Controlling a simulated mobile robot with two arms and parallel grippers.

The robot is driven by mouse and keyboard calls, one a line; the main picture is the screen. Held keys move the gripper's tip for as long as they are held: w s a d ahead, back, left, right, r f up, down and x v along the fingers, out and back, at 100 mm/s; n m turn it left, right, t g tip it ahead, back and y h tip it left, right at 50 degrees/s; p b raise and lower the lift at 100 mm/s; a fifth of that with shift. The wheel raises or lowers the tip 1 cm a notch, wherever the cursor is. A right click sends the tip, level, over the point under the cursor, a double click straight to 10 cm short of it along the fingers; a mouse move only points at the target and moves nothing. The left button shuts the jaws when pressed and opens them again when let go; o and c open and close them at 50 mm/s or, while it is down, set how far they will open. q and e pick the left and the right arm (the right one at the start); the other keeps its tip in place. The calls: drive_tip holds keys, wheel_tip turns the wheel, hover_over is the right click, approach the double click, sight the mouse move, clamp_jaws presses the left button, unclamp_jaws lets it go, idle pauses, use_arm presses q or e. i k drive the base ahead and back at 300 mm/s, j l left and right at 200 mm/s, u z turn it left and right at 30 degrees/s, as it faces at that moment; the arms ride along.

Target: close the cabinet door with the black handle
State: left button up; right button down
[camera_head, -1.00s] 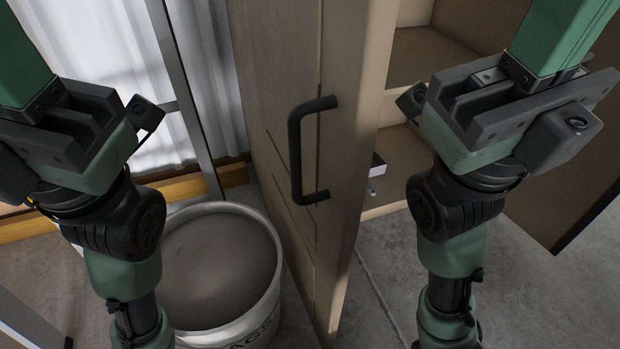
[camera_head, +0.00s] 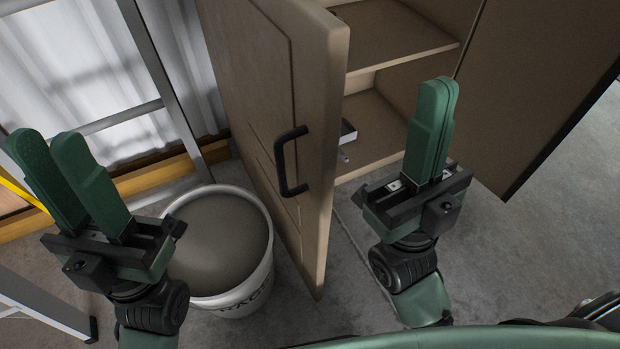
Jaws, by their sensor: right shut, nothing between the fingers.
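The wooden cabinet door (camera_head: 258,95) with the black handle (camera_head: 288,160) stands open, swung out with its free edge towards me. The handle is a vertical bar on the door's left-hand face. The open cabinet (camera_head: 395,45) shows its shelves behind and right of the door. My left gripper (camera_head: 46,142) is open and empty, well left of the handle and apart from the door. My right gripper (camera_head: 440,88) is shut and empty, right of the door and in front of the cabinet opening, with no visible contact with the door.
A white bucket (camera_head: 262,287) with grey contents stands on the floor between my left gripper and the door. A second brown panel (camera_head: 545,85) stands open at the right. A metal ladder frame (camera_head: 165,85) stands at the left. Concrete floor is clear at the right.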

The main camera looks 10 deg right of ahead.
sight(289, 58)
drive_tip(key=k+j+z, duration=0.15)
drive_tip(key=k+j, duration=0.65)
